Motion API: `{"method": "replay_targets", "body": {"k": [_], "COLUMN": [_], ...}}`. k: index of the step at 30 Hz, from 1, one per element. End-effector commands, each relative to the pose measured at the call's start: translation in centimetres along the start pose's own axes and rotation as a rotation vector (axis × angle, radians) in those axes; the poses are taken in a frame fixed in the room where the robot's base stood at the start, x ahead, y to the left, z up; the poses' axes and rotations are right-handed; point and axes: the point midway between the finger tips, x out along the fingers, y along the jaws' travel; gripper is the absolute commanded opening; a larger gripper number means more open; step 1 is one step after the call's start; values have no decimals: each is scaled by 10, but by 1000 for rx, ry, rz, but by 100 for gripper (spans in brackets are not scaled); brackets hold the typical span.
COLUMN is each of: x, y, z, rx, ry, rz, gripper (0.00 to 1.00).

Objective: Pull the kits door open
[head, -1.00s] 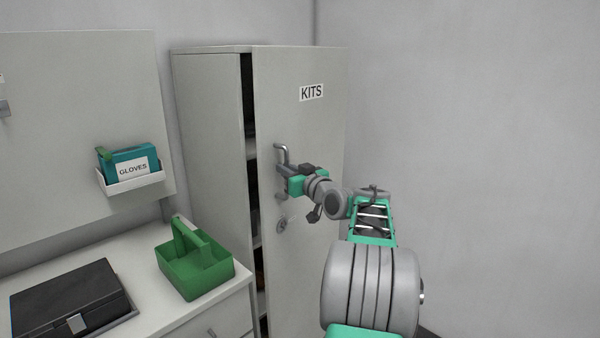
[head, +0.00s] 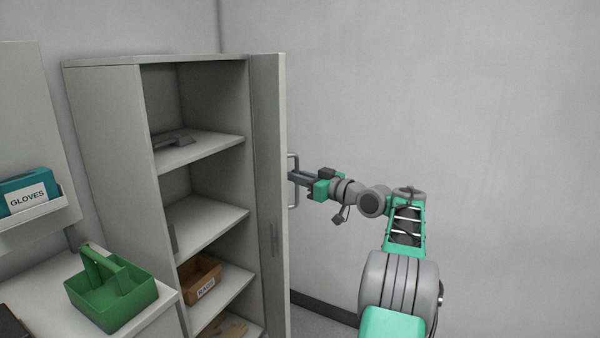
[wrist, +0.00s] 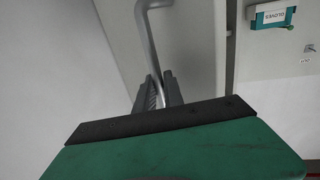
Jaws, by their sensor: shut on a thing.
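The kits door (head: 269,190) of the grey cabinet (head: 118,150) stands wide open, seen nearly edge-on in the head view. Its label faces away from the head camera. The metal door handle (head: 292,163) is on the door's right side. My gripper (head: 293,176) is shut on the handle's upright bar. In the wrist view the handle (wrist: 146,40) runs down between my gripper's fingers (wrist: 160,92). The fingertips are partly hidden behind the dark plate of the gripper.
The cabinet shelves hold a dark item (head: 174,139), a brown box labelled RAGS (head: 200,275) and gloves (head: 232,327). A green caddy (head: 112,299) stands on the counter (head: 70,262) at left. A glove dispenser (head: 28,195) hangs above it. Bare wall is to the right.

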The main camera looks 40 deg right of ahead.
Motion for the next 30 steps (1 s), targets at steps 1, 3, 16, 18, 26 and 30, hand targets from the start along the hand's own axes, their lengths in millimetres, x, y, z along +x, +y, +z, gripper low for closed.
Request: {"method": "replay_targets", "body": {"k": [1, 3, 16, 18, 26, 30], "x": [2, 3, 4, 4, 4, 4], "y": [2, 2, 2, 2, 2, 1], "z": [0, 1, 0, 0, 0, 0], "rx": [3, 3, 1, 1, 0, 0], "ry": [-1, -1, 1, 1, 1, 1], "rz": [-3, -7, -10, -10, -10, -11], "gripper": [0, 0, 15, 21, 34, 34]}}
